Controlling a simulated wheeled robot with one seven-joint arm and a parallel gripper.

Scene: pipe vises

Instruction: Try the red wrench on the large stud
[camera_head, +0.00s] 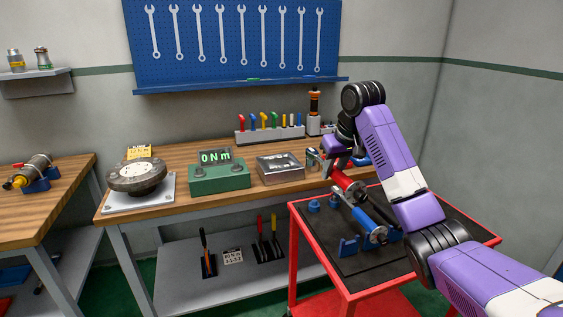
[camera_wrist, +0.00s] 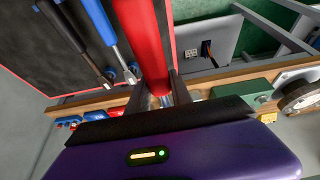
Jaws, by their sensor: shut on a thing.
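My gripper (camera_head: 337,160) is shut on the red wrench (camera_head: 350,186), above the back left part of the red cart. In the wrist view the thick red handle (camera_wrist: 143,45) runs away from between the fingers (camera_wrist: 157,92). The wrench's metal end is partly hidden by my gripper. The large stud cannot be told for certain. A green box (camera_head: 219,178) reading "0 Nm" has small knob-like parts on it. A round dark flange (camera_head: 137,174) on a white plate stands left of it. Both are apart from the wrench.
The red cart (camera_head: 294,232) carries a blue-handled tool (camera_head: 370,229) and blue holders on a black mat. A silver box (camera_head: 280,168) sits between the green box and my gripper. A rack of coloured tools (camera_head: 270,134) stands behind. The front bench edge (camera_head: 215,196) is clear.

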